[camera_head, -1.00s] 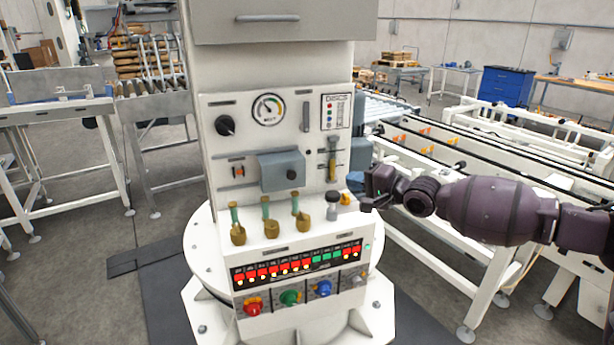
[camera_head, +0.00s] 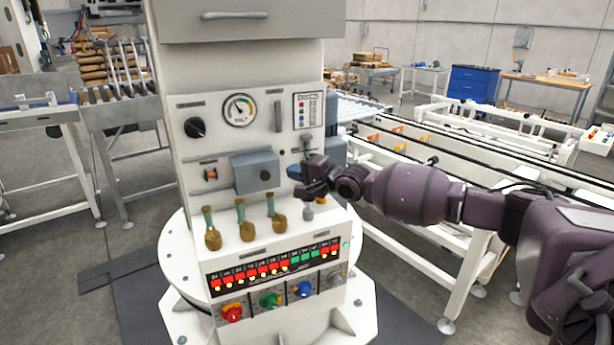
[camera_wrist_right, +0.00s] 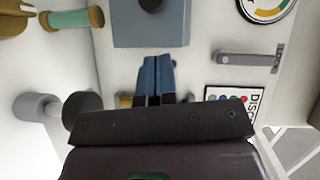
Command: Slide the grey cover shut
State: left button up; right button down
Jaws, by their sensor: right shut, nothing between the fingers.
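The grey cover (camera_head: 255,172) is a blue-grey box with a dark knob (camera_head: 265,175), set on the white control panel. An orange switch (camera_head: 210,174) shows uncovered to its left. My right gripper (camera_head: 296,173) is shut and empty, just right of the cover and in front of the panel. In the right wrist view its blue fingers (camera_wrist_right: 158,75) are together and point at the edge of the cover (camera_wrist_right: 150,28). I cannot tell whether they touch it. The gripper partly hides the lever right of the cover. My left gripper is out of view.
Below the cover stand several brass-and-green levers (camera_head: 240,220) on a ledge. A round grey knob (camera_head: 308,212) sits below my right gripper. A black dial (camera_head: 195,128) and a gauge (camera_head: 239,110) are above. A conveyor (camera_head: 400,150) lies to the right.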

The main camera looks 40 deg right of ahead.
aim_at(257, 174)
jog(key=shift+w+a+p, duration=0.25)
jog(key=shift+a+p, duration=0.05)
jog(key=shift+a, duration=0.3)
jog(key=shift+w+a+p, duration=0.2)
jog(key=shift+a+p, duration=0.05)
jog(key=shift+a, duration=0.3)
jog(key=shift+w+a+f, duration=0.3)
jog(key=shift+a, duration=0.3)
